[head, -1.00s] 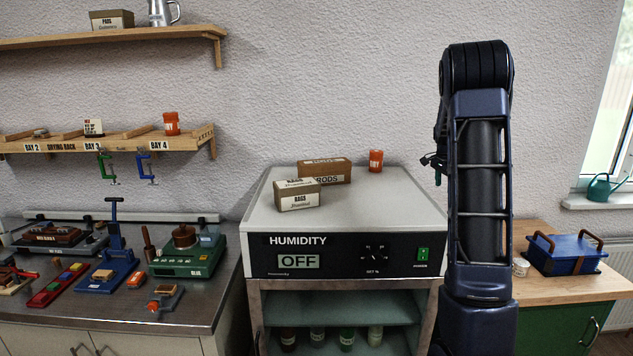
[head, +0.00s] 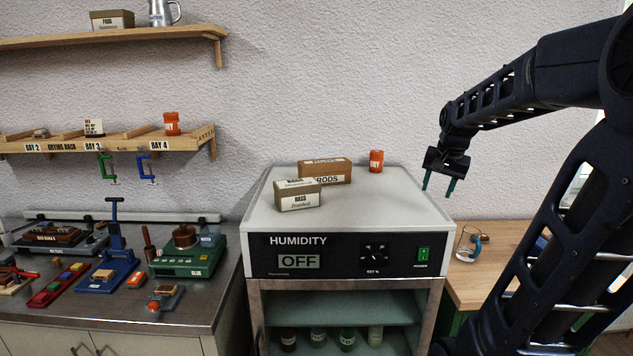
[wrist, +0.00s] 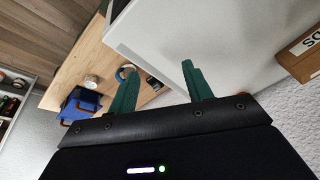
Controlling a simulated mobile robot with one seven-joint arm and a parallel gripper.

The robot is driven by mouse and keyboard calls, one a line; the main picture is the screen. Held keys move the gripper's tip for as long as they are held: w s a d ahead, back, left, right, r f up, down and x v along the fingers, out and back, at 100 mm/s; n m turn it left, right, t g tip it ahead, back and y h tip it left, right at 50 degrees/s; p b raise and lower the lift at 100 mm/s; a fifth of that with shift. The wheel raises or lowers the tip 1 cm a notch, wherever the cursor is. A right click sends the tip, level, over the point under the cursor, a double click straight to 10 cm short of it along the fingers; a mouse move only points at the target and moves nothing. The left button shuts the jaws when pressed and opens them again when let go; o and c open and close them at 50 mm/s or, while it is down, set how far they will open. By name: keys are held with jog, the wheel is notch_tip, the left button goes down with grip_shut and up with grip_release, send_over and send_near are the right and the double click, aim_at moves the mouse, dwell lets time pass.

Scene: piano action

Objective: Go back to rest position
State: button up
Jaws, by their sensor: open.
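My gripper (head: 439,184) is open and empty, with its green fingers pointing down. In the head view it hangs in the air by the right end of the humidity cabinet (head: 350,217), and my arm reaches in from the right. The wrist view shows the two green fingers (wrist: 158,88) spread apart with nothing between them. Below them show the white cabinet top (wrist: 225,30) and the wooden counter (wrist: 90,65).
On the cabinet stand two cardboard boxes (head: 298,203) and an orange jar (head: 376,161). A blue box (wrist: 82,104) and some small round items are on the wooden counter (head: 490,283). The steel bench (head: 190,305) at left holds several tools. Air above the cabinet is clear.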

jog(key=s+a+f+n, duration=0.2)
jog(key=s+a, duration=0.1)
jog(key=s, duration=0.5)
jog(key=s+a+f+n, duration=0.1)
jog(key=s+a+n, duration=0.2)
jog(key=s, duration=0.5)
jog(key=shift+s+f+n+t, duration=0.3)
jog(key=shift+s+f+t, duration=0.05)
jog(key=shift+s+t, duration=0.05)
